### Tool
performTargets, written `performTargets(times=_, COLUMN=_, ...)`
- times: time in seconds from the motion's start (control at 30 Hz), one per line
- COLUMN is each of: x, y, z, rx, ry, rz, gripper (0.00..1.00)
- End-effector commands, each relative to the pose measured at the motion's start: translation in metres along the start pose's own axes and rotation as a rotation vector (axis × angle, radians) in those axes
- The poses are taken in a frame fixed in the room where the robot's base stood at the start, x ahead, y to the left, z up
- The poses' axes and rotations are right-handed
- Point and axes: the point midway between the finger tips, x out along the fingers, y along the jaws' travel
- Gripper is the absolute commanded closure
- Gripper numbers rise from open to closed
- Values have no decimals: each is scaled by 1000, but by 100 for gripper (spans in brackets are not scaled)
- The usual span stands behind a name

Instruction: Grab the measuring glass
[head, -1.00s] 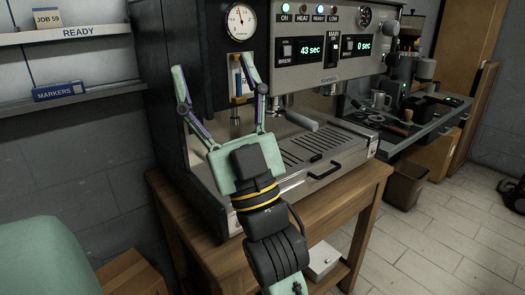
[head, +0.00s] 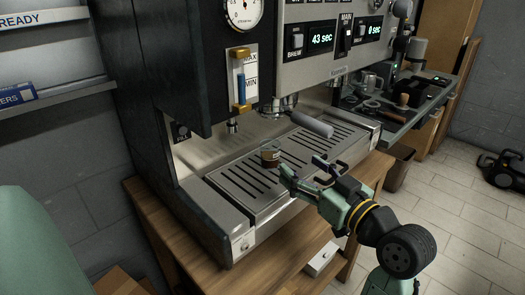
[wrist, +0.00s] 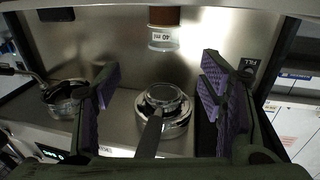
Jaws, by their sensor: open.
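The measuring glass (head: 270,157) is a small clear cup with brown at its base. It stands on the slotted drip tray (head: 233,184) of the coffee machine. In the wrist view, which is upside down, the measuring glass (wrist: 162,38) shows its 40 ml mark, ahead and roughly centred between the fingers. My gripper (head: 303,168) is open and empty, low over the right part of the tray, to the right of the glass and apart from it. Both fingers of my gripper (wrist: 161,78) show purple pads.
A portafilter handle (head: 311,125) juts out above the tray, close to my gripper; the portafilter (wrist: 160,112) also shows in the wrist view. A MAX/MIN level tube (head: 240,82) is on the machine front. A side shelf (head: 412,121) holds tools. The tray's left part is clear.

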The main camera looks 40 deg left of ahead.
Motion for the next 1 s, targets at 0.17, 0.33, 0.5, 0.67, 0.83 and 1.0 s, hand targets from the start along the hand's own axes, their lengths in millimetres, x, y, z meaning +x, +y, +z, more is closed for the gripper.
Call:
performTargets(times=0.17, x=27, y=-2, z=-2, rx=3, ry=-2, rz=-7, gripper=36)
performTargets(times=0.33, x=49, y=-2, z=-2, rx=1, ry=0, rz=-4, gripper=36)
performTargets(times=0.5, x=62, y=-3, z=-3, rx=2, ry=-1, rz=-4, gripper=36)
performTargets(times=0.67, x=86, y=-8, z=-7, rx=2, ry=-2, rz=-6, gripper=36)
performTargets(times=0.83, x=104, y=-7, z=-4, rx=1, ry=-1, rz=-3, gripper=36)
performTargets(times=1.0, x=107, y=-6, z=-3, rx=0, ry=0, rz=-1, gripper=36)
